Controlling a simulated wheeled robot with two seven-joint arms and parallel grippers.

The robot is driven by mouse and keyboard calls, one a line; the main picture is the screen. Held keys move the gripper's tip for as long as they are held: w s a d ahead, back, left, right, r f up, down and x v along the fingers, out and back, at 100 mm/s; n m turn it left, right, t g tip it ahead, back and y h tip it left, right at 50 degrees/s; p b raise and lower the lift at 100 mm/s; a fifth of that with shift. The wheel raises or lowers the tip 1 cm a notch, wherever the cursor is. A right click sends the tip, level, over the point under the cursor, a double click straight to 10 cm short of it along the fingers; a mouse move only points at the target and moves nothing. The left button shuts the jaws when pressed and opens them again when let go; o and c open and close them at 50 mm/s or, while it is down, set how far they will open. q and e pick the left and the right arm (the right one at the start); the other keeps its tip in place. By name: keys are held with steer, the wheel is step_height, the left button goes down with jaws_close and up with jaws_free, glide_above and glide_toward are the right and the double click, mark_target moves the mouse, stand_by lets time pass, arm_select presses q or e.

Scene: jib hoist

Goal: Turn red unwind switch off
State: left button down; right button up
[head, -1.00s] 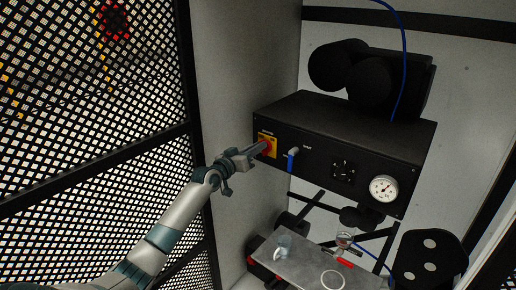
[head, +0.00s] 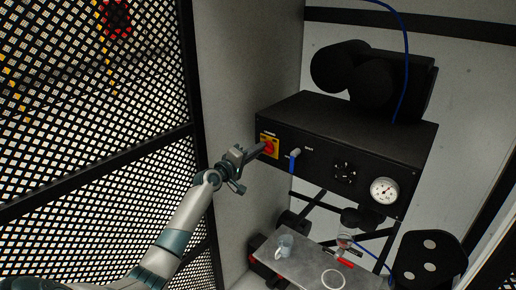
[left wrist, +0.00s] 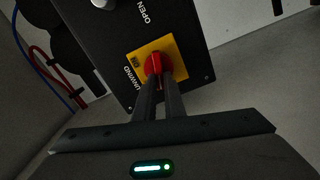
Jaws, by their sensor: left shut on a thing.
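The red unwind switch (head: 269,147) is a rotary knob on a yellow plate at the left end of a black control box (head: 330,150). In the left wrist view the red knob (left wrist: 157,66) sits on the yellow plate (left wrist: 178,52), with the word UNWIND beside it. My left gripper (head: 262,149) reaches it from the left in the head view. Its two dark fingers (left wrist: 158,85) are close together with their tips at the knob, shut on it, and cover part of it. My right gripper is not in view.
Right of the switch on the box are a blue-handled valve (head: 293,158), a black socket and a white gauge (head: 384,190). Below stands a metal table (head: 305,266) with a cup (head: 284,246). A mesh panel (head: 90,110) borders the left side.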

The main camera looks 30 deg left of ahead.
arm_select(q)
steer(key=shift+a+f+n+p, duration=0.15)
steer(key=shift+n+p, duration=0.3)
steer(key=shift+n, duration=1.25)
steer(key=c, duration=1.8)
jaws_free()
steer(key=shift+f, duration=0.1)
steer(key=shift+c, duration=0.2)
steer(key=s+a+b, duration=0.1)
steer(key=s+b, duration=0.3)
steer(key=s, duration=1.3)
steer(key=shift+s+a, duration=0.15)
steer(key=shift+s, duration=0.05)
